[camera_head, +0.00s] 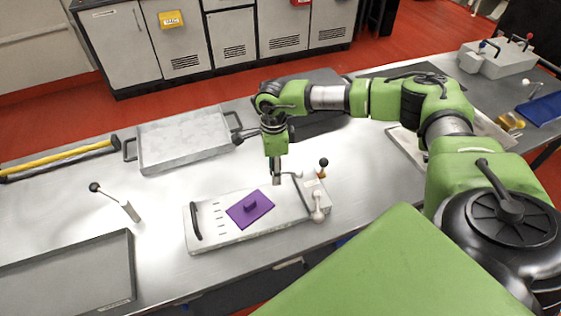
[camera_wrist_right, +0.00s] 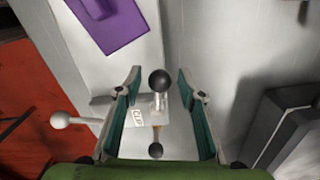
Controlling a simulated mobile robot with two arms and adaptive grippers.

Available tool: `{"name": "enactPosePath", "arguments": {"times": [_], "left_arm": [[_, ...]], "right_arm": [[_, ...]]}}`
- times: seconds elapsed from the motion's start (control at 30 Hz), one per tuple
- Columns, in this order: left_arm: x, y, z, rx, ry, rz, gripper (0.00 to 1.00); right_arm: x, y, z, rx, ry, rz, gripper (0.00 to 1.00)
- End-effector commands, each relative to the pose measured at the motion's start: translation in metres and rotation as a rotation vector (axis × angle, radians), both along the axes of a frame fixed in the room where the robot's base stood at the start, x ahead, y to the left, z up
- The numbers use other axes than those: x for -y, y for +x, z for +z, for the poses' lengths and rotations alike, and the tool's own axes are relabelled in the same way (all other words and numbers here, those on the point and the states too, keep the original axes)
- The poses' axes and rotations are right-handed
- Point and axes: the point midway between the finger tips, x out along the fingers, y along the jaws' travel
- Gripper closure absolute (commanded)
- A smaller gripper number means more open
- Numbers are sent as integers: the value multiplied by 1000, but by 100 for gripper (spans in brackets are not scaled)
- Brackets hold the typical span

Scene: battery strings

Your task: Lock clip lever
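The clip block (camera_head: 313,192) sits at the right end of a pale board (camera_head: 215,240) on the table. It carries a black-knobbed lever (camera_head: 323,163) and white-knobbed levers (camera_head: 317,216). In the right wrist view, a CLIP label (camera_wrist_right: 138,117) shows on it. My right gripper (camera_head: 277,182) points down just left of the block. In the right wrist view my right gripper (camera_wrist_right: 159,73) is open, with a black knob (camera_wrist_right: 160,80) between its fingers in the picture; I see no finger touching it. Another dark knob (camera_wrist_right: 156,150) shows nearer the palm. My left gripper is not in view.
A purple plate (camera_head: 240,213) with a small grip lies on the board beside a black handle (camera_head: 195,220). A metal tray (camera_head: 185,141) stands behind, another tray (camera_head: 75,272) at front left. A loose black-knobbed lever (camera_head: 116,201) stands at left. Bare table surrounds it.

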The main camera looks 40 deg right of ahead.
Motion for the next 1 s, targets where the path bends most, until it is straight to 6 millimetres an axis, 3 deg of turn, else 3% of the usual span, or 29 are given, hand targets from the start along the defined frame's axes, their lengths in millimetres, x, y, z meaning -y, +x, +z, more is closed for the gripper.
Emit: {"name": "enactPosePath", "arguments": {"times": [0.03, 0.17, 1.0], "left_arm": [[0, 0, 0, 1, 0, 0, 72], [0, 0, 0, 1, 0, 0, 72], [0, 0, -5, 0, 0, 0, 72]], "right_arm": [[0, 0, 0, 0, 0, 0, 69], [0, 0, 0, 0, 0, 0, 100], [9, 13, 1, 1, 0, -224, 100]]}}
